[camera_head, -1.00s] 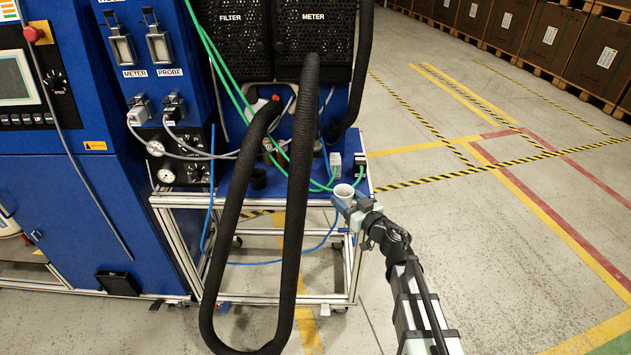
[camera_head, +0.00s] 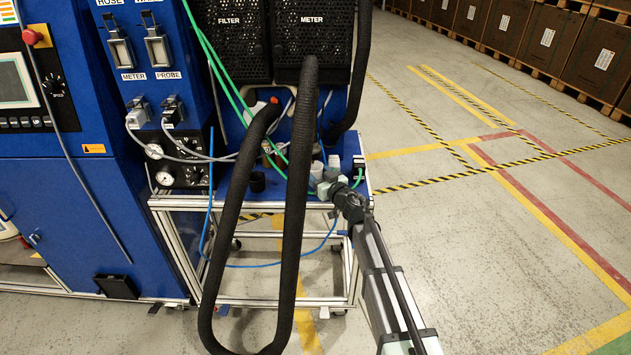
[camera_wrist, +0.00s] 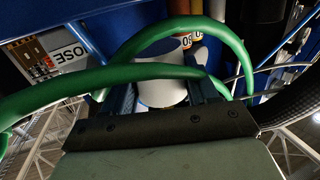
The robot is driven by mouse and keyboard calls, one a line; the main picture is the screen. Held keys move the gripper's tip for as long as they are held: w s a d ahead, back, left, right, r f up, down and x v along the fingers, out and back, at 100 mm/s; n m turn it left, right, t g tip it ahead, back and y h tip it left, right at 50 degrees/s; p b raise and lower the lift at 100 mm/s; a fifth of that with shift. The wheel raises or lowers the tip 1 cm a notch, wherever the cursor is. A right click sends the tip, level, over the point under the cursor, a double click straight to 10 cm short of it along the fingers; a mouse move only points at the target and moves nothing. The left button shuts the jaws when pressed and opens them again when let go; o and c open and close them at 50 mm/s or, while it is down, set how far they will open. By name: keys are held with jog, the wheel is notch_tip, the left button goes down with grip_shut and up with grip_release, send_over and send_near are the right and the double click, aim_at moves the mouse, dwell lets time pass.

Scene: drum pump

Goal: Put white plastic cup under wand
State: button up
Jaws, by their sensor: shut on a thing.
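The white plastic cup (camera_head: 316,169) is at the right part of the blue cart top, partly hidden by my gripper (camera_head: 323,184). In the wrist view the cup (camera_wrist: 162,92) is between my two fingers, and my gripper (camera_wrist: 163,100) is shut on it. A green hose (camera_wrist: 110,76) passes across in front of the cup and arches over it in that view. I cannot tell whether the cup touches the cart top. I cannot clearly make out the wand.
The blue cart top (camera_head: 280,190) carries a black cup-like part (camera_head: 257,181) at its left. A thick black hose (camera_head: 300,210) hangs in front of the cart. Thin green lines (camera_head: 225,80) run down to the cart. Open floor lies to the right.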

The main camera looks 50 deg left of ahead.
jog(key=shift+w+a+f, duration=0.15)
jog(key=shift+a, duration=0.4)
jog(key=shift+d+f, duration=0.15)
jog(key=shift+f, duration=1.45)
jog(key=shift+f, duration=0.2)
jog(key=o, duration=0.8)
jog(key=shift+r, duration=0.1)
jog(key=shift+r, duration=0.15)
jog(key=v, duration=1.2)
